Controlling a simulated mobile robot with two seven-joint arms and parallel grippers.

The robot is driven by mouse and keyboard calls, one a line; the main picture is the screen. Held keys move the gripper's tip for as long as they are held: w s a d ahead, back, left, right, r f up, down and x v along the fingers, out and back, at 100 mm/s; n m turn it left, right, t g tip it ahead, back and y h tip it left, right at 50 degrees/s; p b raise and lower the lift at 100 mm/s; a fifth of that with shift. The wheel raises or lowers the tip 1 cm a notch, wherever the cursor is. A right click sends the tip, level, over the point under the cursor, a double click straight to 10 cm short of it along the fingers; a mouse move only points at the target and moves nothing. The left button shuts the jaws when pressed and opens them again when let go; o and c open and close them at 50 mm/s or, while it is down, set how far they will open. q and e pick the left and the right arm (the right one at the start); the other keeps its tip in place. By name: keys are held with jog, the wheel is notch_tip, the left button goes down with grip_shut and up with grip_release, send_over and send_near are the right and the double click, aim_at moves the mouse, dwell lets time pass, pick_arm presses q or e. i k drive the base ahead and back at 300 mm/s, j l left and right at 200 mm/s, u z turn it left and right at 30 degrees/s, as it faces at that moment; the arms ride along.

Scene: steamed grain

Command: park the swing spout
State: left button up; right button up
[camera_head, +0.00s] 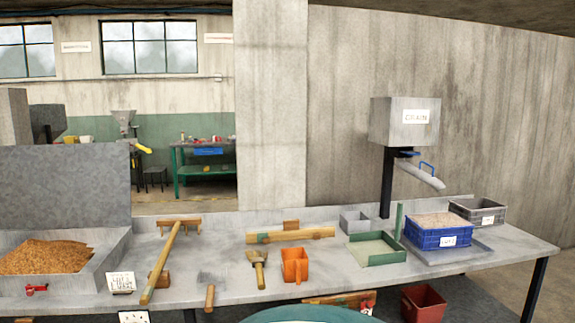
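The swing spout (419,176) is a light grey chute under the grey hopper box (404,122) labelled GRAIN, on a dark post. It slopes down to the right, with a blue handle (427,167) on its upper side. Its lower end hangs above a blue crate (437,239) filled with pale grain, with a clear gap between them. A small blue part (409,153) sits just below the hopper. Neither of my grippers is in view.
The blue crate stands on a grey tray (480,254); a grey crate (478,213) is behind it to the right. A green-edged tray (377,255) and an orange scoop (295,265) lie left. A grain heap (45,257) fills the far left bin.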

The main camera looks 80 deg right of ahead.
aim_at(437, 185)
jog(key=z, duration=3.4)
jog(key=i+l+z, duration=0.1)
jog(key=i+l, duration=0.25)
jog(key=i, duration=0.15)
jog(key=i+l, duration=0.35)
jog(key=i, duration=0.15)
jog(key=i+l+z, duration=0.15)
jog(key=i+l, duration=0.15)
jog(key=i, duration=0.25)
jog(key=i+l, duration=0.3)
jog(key=i, duration=0.2)
jog(key=i+l+z, duration=0.15)
jog(key=i, duration=0.4)
jog(key=i+l, duration=0.3)
jog(key=i, duration=0.25)
jog(key=i+l+z, duration=0.15)
jog(key=i, duration=0.4)
